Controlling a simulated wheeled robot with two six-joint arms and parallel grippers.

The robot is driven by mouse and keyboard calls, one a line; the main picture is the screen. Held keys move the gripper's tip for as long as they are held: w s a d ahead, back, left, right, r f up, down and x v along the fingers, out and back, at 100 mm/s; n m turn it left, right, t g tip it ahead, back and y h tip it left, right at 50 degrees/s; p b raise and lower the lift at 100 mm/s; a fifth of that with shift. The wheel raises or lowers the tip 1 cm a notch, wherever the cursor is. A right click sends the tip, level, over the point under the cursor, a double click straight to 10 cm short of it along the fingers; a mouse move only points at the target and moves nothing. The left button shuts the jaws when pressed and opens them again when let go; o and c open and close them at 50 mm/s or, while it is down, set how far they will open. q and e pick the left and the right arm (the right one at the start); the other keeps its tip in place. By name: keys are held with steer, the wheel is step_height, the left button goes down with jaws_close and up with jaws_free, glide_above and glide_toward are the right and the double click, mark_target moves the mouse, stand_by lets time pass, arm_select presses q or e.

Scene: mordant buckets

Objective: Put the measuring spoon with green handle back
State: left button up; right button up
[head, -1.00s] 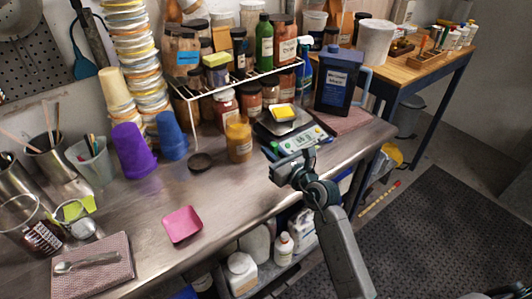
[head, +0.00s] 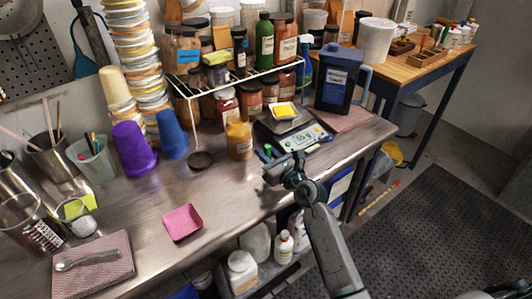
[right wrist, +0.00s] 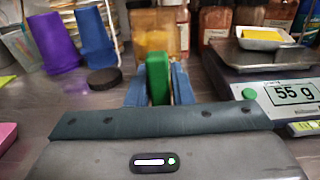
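My right gripper (head: 276,164) is above the bench near its front edge, in front of the scale. In the right wrist view its blue fingers (right wrist: 159,88) are closed on both sides of a green handle (right wrist: 158,76), which points away toward the jar of yellow-orange powder (right wrist: 150,45). In the head view a small bit of the green handle (head: 268,150) shows at the fingertips. The spoon's bowl cannot be made out. The open powder jar (head: 239,138) stands just beyond the gripper, with a dark lid (head: 200,161) lying to its left. My left gripper is not in view.
The scale (head: 301,136) reads 55 g and bears a dish with yellow powder (head: 284,111). A pink tray (head: 182,222) lies at the bench front. Purple (head: 134,149) and blue (head: 172,135) cups stand left of the lid. A metal spoon (head: 88,261) rests on a folded cloth (head: 110,278).

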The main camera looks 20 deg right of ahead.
steer(key=shift+o, duration=1.3)
steer(key=shift+r, duration=0.3)
steer(key=b+v, duration=0.1)
steer(key=v, duration=1.1)
